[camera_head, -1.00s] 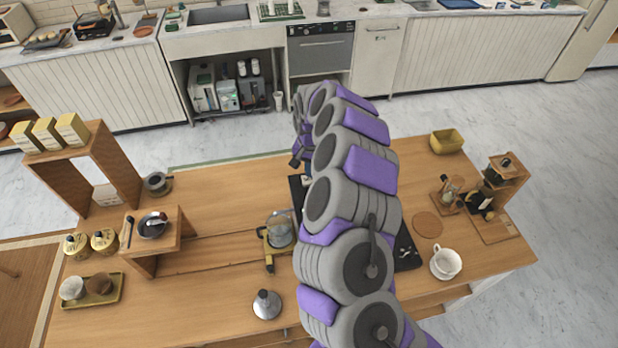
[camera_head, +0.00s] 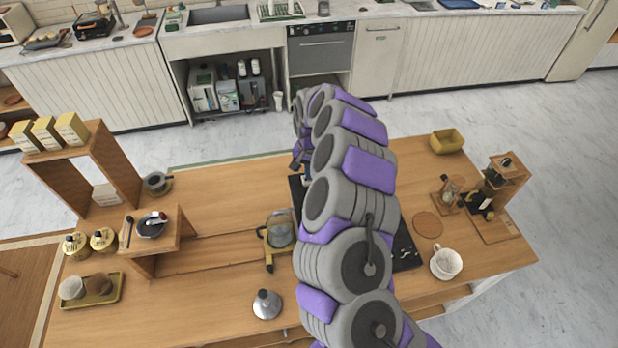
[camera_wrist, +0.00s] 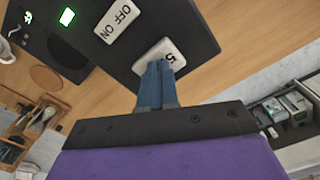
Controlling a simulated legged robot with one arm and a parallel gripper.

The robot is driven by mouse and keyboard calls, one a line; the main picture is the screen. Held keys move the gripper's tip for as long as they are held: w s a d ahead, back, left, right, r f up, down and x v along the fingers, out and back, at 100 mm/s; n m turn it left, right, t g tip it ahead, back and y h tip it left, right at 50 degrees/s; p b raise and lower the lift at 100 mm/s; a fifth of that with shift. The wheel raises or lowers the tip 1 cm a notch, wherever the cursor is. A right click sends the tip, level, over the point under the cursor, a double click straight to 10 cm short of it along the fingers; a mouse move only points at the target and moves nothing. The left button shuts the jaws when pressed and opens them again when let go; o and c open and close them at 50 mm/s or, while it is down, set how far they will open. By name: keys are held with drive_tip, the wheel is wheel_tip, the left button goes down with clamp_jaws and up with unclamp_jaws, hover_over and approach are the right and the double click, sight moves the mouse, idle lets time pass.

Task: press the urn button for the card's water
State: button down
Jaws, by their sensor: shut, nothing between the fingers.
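In the wrist view a black panel (camera_wrist: 195,20) carries a pale button (camera_wrist: 172,52) marked with what looks like a 5. A second pale plate (camera_wrist: 117,20) reads OFF ON. My gripper (camera_wrist: 158,66) has its blue fingers together and empty. Their tips overlap the near edge of the 5 button in the picture; I cannot tell whether they touch or press it. In the head view my arm hides most of the black unit (camera_head: 405,250) and its buttons. A small white card (camera_head: 107,195) stands in the wooden shelf at left, its writing too small to read.
A lit green square (camera_wrist: 66,17) shows on the black unit. A white cup (camera_head: 446,264) and a round brown coaster (camera_head: 428,224) lie to its right. A glass vessel in a yellow frame (camera_head: 280,230) and a metal kettle-like item (camera_head: 267,304) stand to its left.

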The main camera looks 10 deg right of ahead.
drive_tip(key=shift+f, duration=0.35)
drive_tip(key=shift+r, duration=1.05)
drive_tip(key=shift+f, duration=0.9)
idle(1.6)
drive_tip(key=shift+r, duration=0.9)
drive_tip(key=shift+f, duration=0.85)
idle(1.7)
drive_tip(key=shift+r, duration=0.85)
